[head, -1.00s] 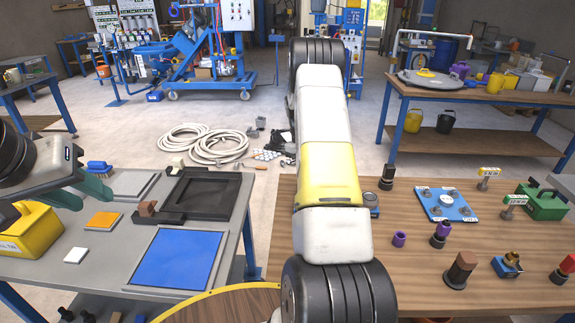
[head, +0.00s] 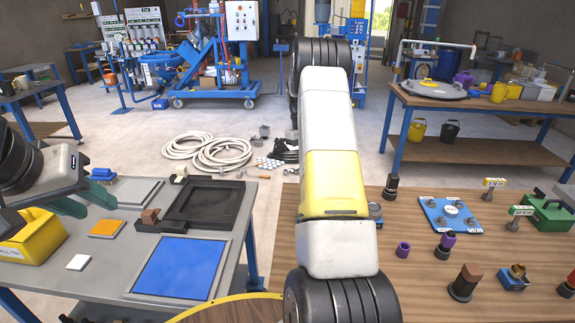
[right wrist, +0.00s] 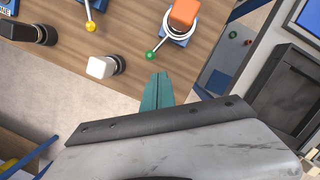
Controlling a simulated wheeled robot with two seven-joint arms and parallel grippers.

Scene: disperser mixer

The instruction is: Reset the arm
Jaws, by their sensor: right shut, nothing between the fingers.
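My left gripper (head: 84,206) is at the left of the head view, over the grey table (head: 118,262). Its two teal fingers look apart, with nothing seen between them. My right arm (head: 335,180), white and yellow with dark joints, stretches through the middle of the head view; its gripper does not show there. In the right wrist view my right gripper (right wrist: 157,92) has its teal fingers together and empty. They point toward the edge of a wooden table (right wrist: 70,55).
The wooden table (head: 400,270) at right holds a blue plate (head: 448,214) and several small parts. Coiled hoses (head: 208,152) lie on the floor beyond.

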